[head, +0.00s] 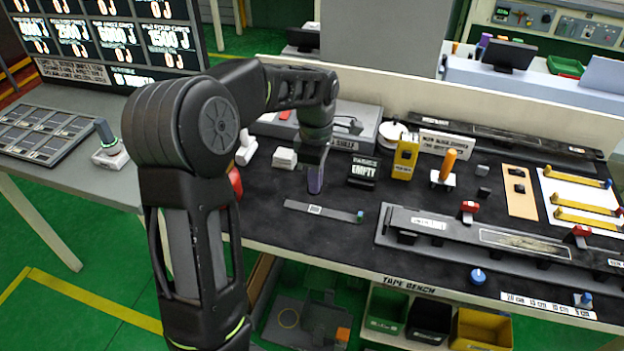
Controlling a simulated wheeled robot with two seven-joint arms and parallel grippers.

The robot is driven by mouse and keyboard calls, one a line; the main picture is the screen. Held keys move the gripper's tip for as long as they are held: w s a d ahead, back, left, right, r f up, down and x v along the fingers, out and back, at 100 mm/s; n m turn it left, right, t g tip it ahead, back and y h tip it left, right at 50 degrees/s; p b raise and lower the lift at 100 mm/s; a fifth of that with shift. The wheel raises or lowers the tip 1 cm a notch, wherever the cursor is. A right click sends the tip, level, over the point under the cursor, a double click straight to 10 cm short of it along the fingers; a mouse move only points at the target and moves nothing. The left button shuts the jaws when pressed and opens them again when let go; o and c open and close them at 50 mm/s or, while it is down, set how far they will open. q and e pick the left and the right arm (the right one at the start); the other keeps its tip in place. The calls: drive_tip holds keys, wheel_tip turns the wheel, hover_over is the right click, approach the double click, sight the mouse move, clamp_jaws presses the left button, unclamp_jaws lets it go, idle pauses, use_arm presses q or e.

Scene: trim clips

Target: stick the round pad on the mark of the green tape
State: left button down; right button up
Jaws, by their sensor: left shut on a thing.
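My left gripper (314,178) points down over the dark bench, just behind a thin grey strip. It is shut on a small purple piece, mostly hidden by the fingers; I cannot tell whether this is the round pad. The grey strip (338,213) lies flat, with a white square mark (315,210) near its left part and a green-blue end (360,216) at the right. I take it for the green tape. The gripper's tip seems above the strip and apart from it. My right gripper is not in view.
A white block (284,158) and an "EMPTY" sign (363,170) stand near the gripper. A yellow holder (405,157) and an orange-handled tool (446,164) stand farther right. A long grey rail (450,235) fills the front right. The bench between strip and front edge is clear.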

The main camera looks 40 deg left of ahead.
use_arm(q)
drive_tip(key=shift+w+d, duration=0.15)
drive_tip(key=shift+d, duration=0.05)
drive_tip(key=shift+a, duration=0.1)
drive_tip(key=b, duration=0.3)
hover_over(316, 210)
drive_tip(key=shift+f, duration=2.35)
drive_tip(key=shift+f+b, duration=0.6)
drive_tip(key=shift+f, duration=0.35)
drive_tip(key=shift+f, duration=0.25)
drive_tip(key=c, duration=1.5)
unclamp_jaws()
